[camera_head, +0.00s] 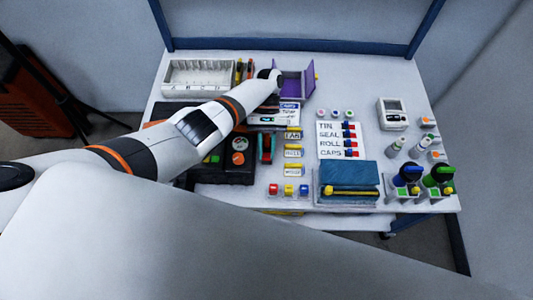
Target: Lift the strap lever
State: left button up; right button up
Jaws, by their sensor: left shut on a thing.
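My left arm reaches in from the left, over the table. Its gripper (274,77) is at the back, at the left edge of an open purple box (294,87). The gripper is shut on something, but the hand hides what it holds. A blue case (347,175) with a yellow bar (350,191) along its front lies at the front right of the table, well apart from the gripper. I cannot make out for sure which part is the strap lever. My right gripper is out of view.
A white sectioned tray (198,90) stands at back left. A white card (329,140) with printed words lies mid-table. A grey device (392,114) and several bottles and knobs stand at right. A large pale part of mine covers the lower view.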

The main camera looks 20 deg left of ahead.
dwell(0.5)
pick_arm(q)
jog(key=o, duration=0.7)
jog(key=shift+w, duration=0.1)
jog(key=b+v, duration=0.1)
jog(key=v, duration=0.4)
jog(key=shift+w+b, duration=0.2)
jog(key=shift+b, duration=0.1)
jog(key=shift+b+v, duration=0.45)
jog(key=shift+v, duration=0.6)
